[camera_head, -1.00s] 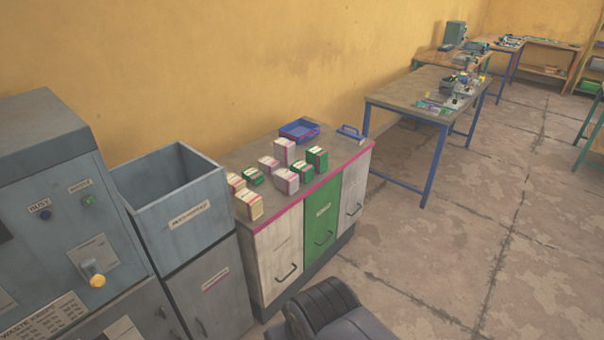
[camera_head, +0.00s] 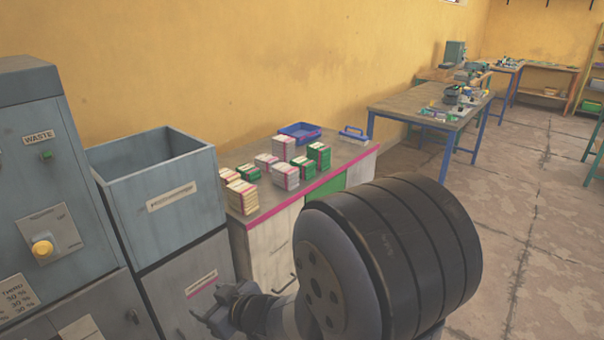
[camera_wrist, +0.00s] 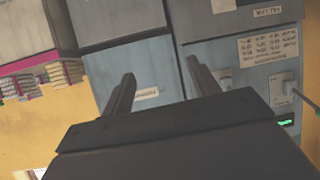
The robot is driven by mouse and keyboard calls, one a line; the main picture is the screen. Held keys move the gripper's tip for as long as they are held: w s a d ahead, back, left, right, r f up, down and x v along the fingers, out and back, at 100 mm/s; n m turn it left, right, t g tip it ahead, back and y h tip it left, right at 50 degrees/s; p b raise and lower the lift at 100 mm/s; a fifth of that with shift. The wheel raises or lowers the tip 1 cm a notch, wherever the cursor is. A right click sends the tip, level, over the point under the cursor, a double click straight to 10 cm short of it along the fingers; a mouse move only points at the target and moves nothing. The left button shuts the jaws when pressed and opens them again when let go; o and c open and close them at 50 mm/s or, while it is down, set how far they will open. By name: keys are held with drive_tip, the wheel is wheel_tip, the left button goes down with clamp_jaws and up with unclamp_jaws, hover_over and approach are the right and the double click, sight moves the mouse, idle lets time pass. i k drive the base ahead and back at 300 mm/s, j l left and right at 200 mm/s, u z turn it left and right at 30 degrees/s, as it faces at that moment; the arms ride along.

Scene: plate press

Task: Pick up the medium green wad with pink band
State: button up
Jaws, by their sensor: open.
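Several banded wads stand on the grey counter (camera_head: 255,214) in the head view. Three are green with pinkish bands: a tall one (camera_head: 319,155) at the right, a lower one (camera_head: 303,168) just left of it, and a low one (camera_head: 243,173) further left. The lower one by the tall one looks medium, but sizes are hard to tell. My gripper (camera_head: 212,312) is open and empty, in front of and below the counter top. In the wrist view, my gripper (camera_wrist: 160,72) points at grey cabinets, and wads (camera_wrist: 62,74) show at the left edge.
White and cream wads (camera_head: 285,176) crowd close around the green ones. A blue tray (camera_head: 299,139) and a blue-handled item (camera_head: 353,133) lie behind. An open grey bin (camera_head: 160,220) rises left of the counter, beside the waste machine (camera_head: 40,150).

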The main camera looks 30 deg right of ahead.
sight(307, 167)
drive_tip(key=i+l+z, duration=0.4)
drive_tip(key=i+l, duration=1.35)
